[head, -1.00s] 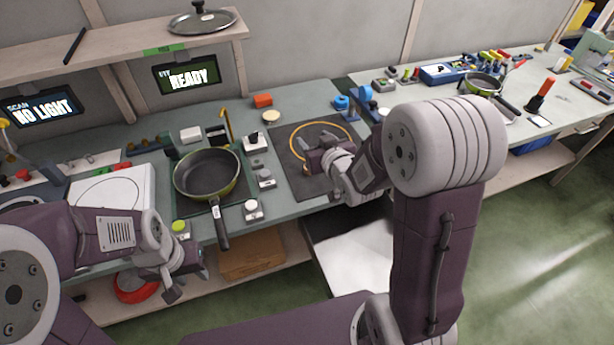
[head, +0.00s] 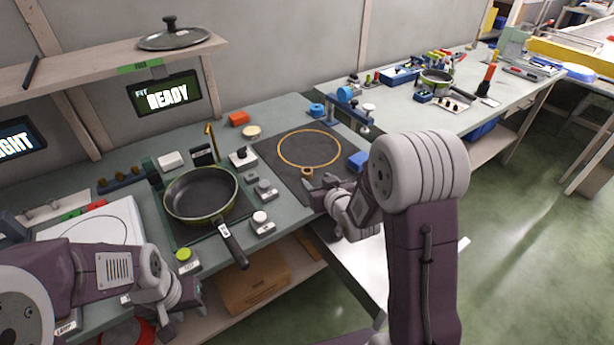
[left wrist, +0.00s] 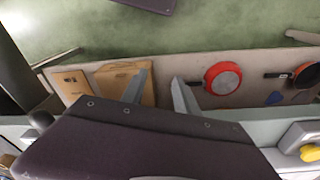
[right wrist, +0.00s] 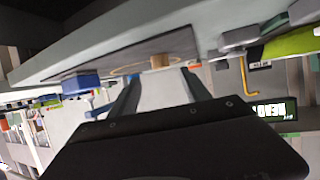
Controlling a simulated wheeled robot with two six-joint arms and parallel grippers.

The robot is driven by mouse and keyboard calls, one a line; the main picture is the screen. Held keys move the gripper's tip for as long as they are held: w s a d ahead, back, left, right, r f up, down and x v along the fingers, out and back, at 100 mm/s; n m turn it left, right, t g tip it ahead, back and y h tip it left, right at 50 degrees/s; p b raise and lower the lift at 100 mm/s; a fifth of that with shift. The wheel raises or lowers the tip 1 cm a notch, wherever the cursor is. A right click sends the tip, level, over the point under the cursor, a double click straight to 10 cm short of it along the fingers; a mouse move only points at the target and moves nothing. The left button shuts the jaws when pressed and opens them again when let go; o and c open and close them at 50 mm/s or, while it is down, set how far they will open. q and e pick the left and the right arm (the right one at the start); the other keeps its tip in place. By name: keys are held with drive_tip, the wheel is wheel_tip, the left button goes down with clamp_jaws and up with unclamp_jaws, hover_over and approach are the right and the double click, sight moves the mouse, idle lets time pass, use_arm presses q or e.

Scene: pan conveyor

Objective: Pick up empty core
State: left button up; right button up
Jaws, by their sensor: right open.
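The empty core is a small brown ring (head: 307,172) on the dark mat near its front edge. In the right wrist view the tan core (right wrist: 160,61) shows just beyond and between my finger tips. My right gripper (head: 318,184) is open, low over the mat's front edge, close to the core and not around it. In the right wrist view its fingers (right wrist: 160,82) stand apart with nothing between them. My left gripper (head: 172,318) hangs at the bench's front edge at lower left; its fingers (left wrist: 160,85) are apart and empty in the left wrist view.
The dark mat (head: 275,155) bears an orange circle. A blue block (head: 357,161) sits right of the core. A frying pan (head: 200,194) stands at left, its handle over the front edge. Small switch boxes (head: 265,189) lie between pan and mat. The mat's middle is clear.

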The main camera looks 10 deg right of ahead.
sight(309, 173)
drive_tip(key=x, duration=0.3)
drive_tip(key=shift+f, duration=0.15)
drive_tip(key=x, duration=0.5)
drive_tip(key=shift+w, duration=0.15)
drive_tip(key=c, duration=0.3)
clamp_jaws()
